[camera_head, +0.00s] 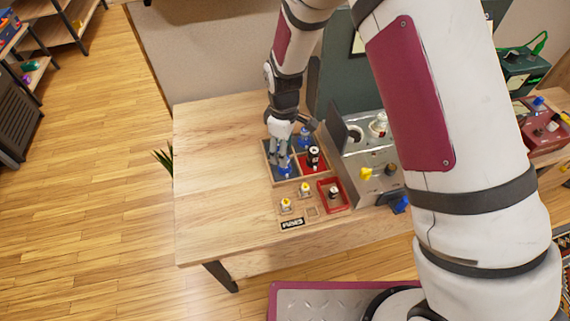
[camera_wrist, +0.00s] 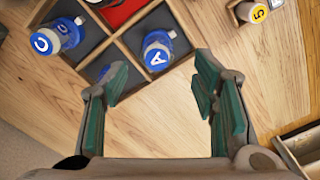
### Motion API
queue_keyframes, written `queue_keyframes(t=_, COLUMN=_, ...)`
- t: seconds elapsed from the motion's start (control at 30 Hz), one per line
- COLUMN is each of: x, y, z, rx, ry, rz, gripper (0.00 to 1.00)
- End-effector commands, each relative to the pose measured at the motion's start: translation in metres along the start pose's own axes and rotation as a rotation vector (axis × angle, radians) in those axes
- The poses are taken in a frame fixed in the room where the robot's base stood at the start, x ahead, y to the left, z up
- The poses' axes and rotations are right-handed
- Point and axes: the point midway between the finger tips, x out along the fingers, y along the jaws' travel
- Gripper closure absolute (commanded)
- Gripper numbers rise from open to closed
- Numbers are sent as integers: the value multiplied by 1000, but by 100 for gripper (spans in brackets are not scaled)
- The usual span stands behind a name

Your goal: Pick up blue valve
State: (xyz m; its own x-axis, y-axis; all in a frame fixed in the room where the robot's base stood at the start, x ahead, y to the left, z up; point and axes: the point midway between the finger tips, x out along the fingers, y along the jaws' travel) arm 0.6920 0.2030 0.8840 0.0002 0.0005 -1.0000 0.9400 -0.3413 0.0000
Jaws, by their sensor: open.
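Two blue valves with grey bodies stand in a divided wooden tray (camera_wrist: 86,73).
A red compartment with a black-and-red valve (camera_head: 314,156) is beside the blue ones. A grey metal box (camera_head: 362,160) is close on the right. The table's left side (camera_head: 215,170) is clear.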

Motion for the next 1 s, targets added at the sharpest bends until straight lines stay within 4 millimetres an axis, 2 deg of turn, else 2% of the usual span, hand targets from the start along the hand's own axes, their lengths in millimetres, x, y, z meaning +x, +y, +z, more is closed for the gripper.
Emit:
queue_keyframes(t=0.4, x=47, y=3, z=4, rx=0, ry=-2, rz=-1, gripper=46)
queue_keyframes(t=0.7, x=51, y=4, z=4, rx=0, ry=0, rz=0, gripper=46)
queue_keyframes(t=0.77, x=51, y=4, z=4, rx=0, ry=0, rz=0, gripper=58)
queue_keyframes(t=0.93, x=51, y=3, z=4, rx=0, ry=0, rz=0, gripper=96)
queue_keyframes(t=1.0, x=51, y=3, z=4, rx=0, ry=0, rz=0, gripper=99)
